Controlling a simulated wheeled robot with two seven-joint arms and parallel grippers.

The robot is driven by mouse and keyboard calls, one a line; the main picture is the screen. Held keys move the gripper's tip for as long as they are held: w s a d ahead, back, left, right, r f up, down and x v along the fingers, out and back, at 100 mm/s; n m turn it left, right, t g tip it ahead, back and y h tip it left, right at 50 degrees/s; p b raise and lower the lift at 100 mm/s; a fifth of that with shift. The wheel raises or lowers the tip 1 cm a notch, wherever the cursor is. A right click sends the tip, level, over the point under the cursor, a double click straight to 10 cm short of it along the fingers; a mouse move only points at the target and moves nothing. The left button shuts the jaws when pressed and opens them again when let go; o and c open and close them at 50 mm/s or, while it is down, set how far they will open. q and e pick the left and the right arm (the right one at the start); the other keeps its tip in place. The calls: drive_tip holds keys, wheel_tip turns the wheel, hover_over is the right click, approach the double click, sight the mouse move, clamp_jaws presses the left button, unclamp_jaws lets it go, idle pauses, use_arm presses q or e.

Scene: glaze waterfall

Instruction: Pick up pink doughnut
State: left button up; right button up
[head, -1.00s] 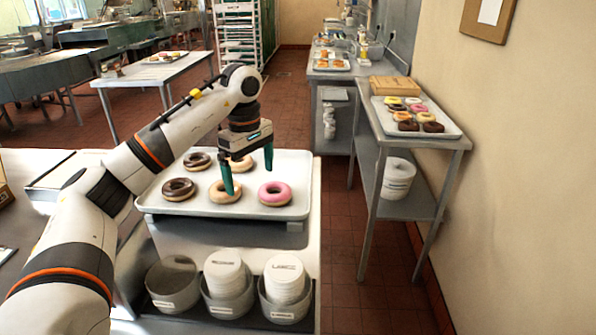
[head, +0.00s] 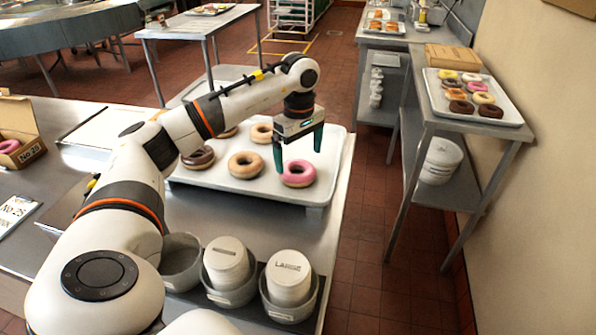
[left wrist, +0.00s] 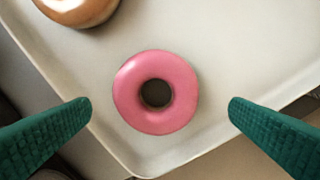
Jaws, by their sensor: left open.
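The pink doughnut (head: 298,173) lies flat near the right front corner of a white tray (head: 232,190). My left gripper (head: 297,163) is open above it, with its green fingers pointing down. In the left wrist view the pink doughnut (left wrist: 156,92) lies between the two spread fingertips (left wrist: 160,107), a little farther up the picture, with bare tray around it. Nothing is between the fingers at their own height that I can see. My right gripper is not in view.
A plain doughnut (head: 245,165) lies left of the pink one, with other doughnuts behind. Bowls with white lidded tubs (head: 290,277) stand in front of the tray. A box (head: 17,132) holding another pink doughnut is at far left. A side table at right bears a doughnut tray (head: 505,110).

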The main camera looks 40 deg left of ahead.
sight(297, 167)
use_arm(q)
drive_tip(key=f, duration=0.2)
drive_tip(key=f+p, duration=0.1)
drive_tip(key=shift+s+a+f, duration=0.25)
drive_tip(key=shift+f, duration=0.1)
drive_tip(key=shift+w+f, duration=0.1)
drive_tip(key=shift+f, duration=0.4)
drive_tip(key=c, duration=0.9)
drive_tip(key=shift+r, duration=0.1)
